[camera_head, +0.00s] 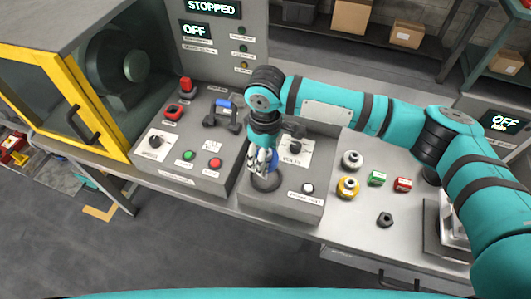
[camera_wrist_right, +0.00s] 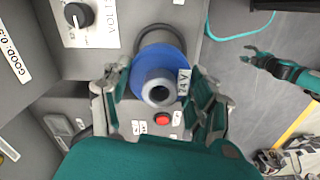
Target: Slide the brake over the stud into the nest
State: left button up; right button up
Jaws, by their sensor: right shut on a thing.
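The brake (camera_wrist_right: 147,62), a blue disc with a grey hub and a "24 V" label, is between the fingers of my right gripper (camera_wrist_right: 160,92), which is shut on it. In the head view the gripper (camera_head: 262,165) points down at the right-hand console, with a little of the brake's blue edge (camera_head: 273,157) showing. A dark round ring (camera_head: 266,184), apparently the nest, is just below the fingers; its grey rim shows behind the brake in the wrist view. The stud is hidden. My left gripper (camera_wrist_right: 253,57) is open and empty, away over the floor.
The left console (camera_head: 190,150) carries knobs, buttons and a blue-handled part. A white button (camera_head: 308,188) and a dial (camera_head: 296,147) flank the ring. Green and red boxes (camera_head: 402,184) and round parts stand on the bench at right. A yellow-framed guard (camera_head: 60,100) stands left.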

aim_at(266, 178)
jog(key=shift+f, duration=0.65)
jog(key=shift+f, duration=0.1)
dwell(0.4)
jog(key=shift+f+b, duration=0.85)
jog(key=shift+f, duration=2.25)
jog(key=o, duration=1.5)
jog(key=shift+o, duration=1.1)
jog(key=shift+f, duration=0.1)
notch_tip(266, 178, up, 12)
jog(key=shift+r, duration=0.1)
